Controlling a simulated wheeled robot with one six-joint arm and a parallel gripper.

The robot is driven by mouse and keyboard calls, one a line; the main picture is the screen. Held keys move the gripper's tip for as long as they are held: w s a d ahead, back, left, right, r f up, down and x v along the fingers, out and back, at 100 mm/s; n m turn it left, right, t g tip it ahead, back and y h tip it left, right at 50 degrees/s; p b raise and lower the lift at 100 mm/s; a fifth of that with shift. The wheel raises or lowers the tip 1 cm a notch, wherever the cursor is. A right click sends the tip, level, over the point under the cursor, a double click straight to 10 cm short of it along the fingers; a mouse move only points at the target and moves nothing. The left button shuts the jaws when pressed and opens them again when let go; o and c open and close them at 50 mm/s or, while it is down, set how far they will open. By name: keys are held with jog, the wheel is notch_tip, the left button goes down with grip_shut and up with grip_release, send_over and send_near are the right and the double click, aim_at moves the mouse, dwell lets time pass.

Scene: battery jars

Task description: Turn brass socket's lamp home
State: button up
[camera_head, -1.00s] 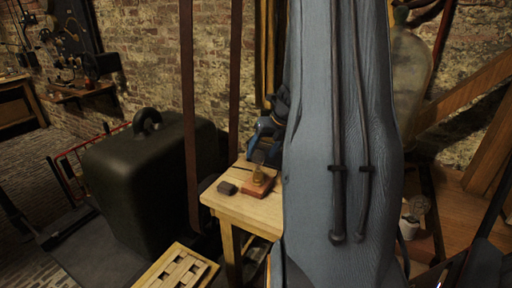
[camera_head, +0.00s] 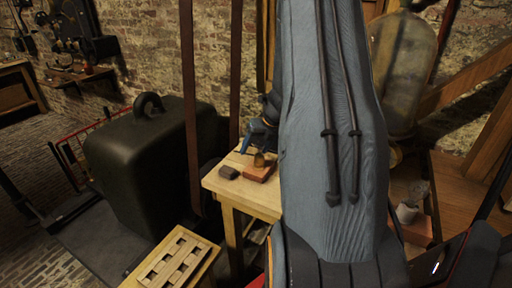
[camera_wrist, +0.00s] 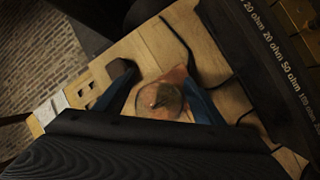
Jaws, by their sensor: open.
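The brass socket (camera_head: 259,160) stands on a red-brown block (camera_head: 258,175) near the corner of a small wooden bench (camera_head: 242,197). In the wrist view, a clear round glass lamp (camera_wrist: 160,99) sits over the reddish block (camera_wrist: 172,76). My gripper (camera_wrist: 160,80) is open, with one blue finger on each side of the lamp. Whether either finger touches the glass cannot be told. In the head view, my gripper (camera_head: 255,142) is just above and behind the socket. The socket is hidden below the glass in the wrist view.
A dark small block (camera_head: 229,172) lies on the bench left of the socket. A slotted wooden rack (camera_head: 176,262) stands in front. A pale socket with a bulb (camera_head: 407,212) is at the right. My arm covers the bench's right side.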

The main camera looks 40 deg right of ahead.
jog(key=c, duration=1.3)
jog(key=shift+m+h+p, duration=0.4)
jog(key=shift+m+h, duration=0.2)
jog(key=shift+m, duration=0.6)
jog(key=m, duration=0.1)
jog(key=m+h, duration=0.1)
jog(key=m, duration=0.1)
jog(key=shift+d+m+h+p, duration=0.3)
jog(key=shift+d, duration=0.1)
jog(key=shift+s+f, duration=0.1)
jog(key=shift+s, duration=0.05)
jog(key=shift+o, duration=0.2)
jog(key=m, duration=0.1)
jog(key=m+h, duration=0.1)
jog(key=shift+s+d+m+g+p, duration=0.1)
jog(key=shift+s+m+g+p, duration=0.2)
jog(key=shift+m+g, duration=0.1)
jog(key=m, duration=0.1)
jog(key=m+h, duration=0.1)
jog(key=m+g+p, duration=0.1)
jog(key=m, duration=0.1)
jog(key=shift+s+d+f, duration=0.1)
jog(key=shift+s+d, duration=0.1)
jog(key=shift+d, duration=0.05)
